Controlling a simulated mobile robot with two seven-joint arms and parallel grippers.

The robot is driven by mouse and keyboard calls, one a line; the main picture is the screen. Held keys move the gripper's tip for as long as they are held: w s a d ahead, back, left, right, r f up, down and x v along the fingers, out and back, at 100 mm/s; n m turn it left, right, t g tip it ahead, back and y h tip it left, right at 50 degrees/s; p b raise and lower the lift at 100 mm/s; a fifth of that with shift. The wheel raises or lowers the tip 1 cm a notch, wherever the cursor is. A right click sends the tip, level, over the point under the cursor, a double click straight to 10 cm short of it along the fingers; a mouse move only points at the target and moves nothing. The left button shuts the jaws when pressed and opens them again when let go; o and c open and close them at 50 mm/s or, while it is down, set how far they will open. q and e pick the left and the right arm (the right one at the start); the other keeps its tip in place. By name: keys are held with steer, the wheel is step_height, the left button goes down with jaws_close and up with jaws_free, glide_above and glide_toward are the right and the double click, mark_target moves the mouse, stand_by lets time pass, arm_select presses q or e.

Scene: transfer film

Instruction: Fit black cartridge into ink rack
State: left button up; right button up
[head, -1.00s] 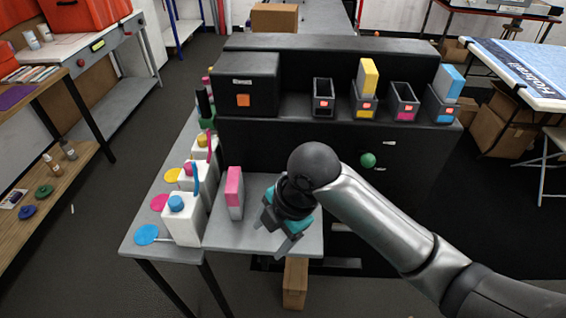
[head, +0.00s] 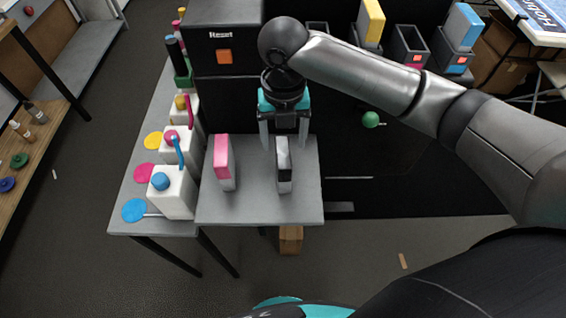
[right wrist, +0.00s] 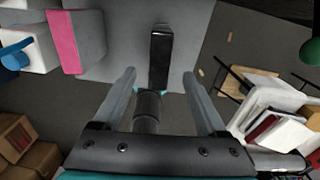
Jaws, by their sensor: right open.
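The black cartridge (head: 284,172), with a pale grey face, stands upright on the grey side table (head: 258,207), right of a pink-and-white cartridge (head: 223,165). My right gripper (head: 284,145) is open, its fingers pointing down just above and behind the black cartridge. In the right wrist view the black cartridge (right wrist: 160,58) lies ahead, between the lines of the two fingers, and they appear not to touch it. The ink rack's slots stand at the back on the black printer. The leftmost slot (head: 318,27) is mostly hidden by my arm. My left gripper is not in view.
A yellow cartridge (head: 371,20) and a blue cartridge (head: 464,27) sit in their slots; the magenta-marked slot (head: 410,45) looks empty. White ink bottles (head: 175,193) line the table's left. A green knob (head: 371,119) is on the printer front.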

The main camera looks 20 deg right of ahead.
mark_target(283, 160)
steer(key=f, duration=0.8)
steer(key=shift+w+f, duration=0.2)
jaws_close()
stand_by(0.4)
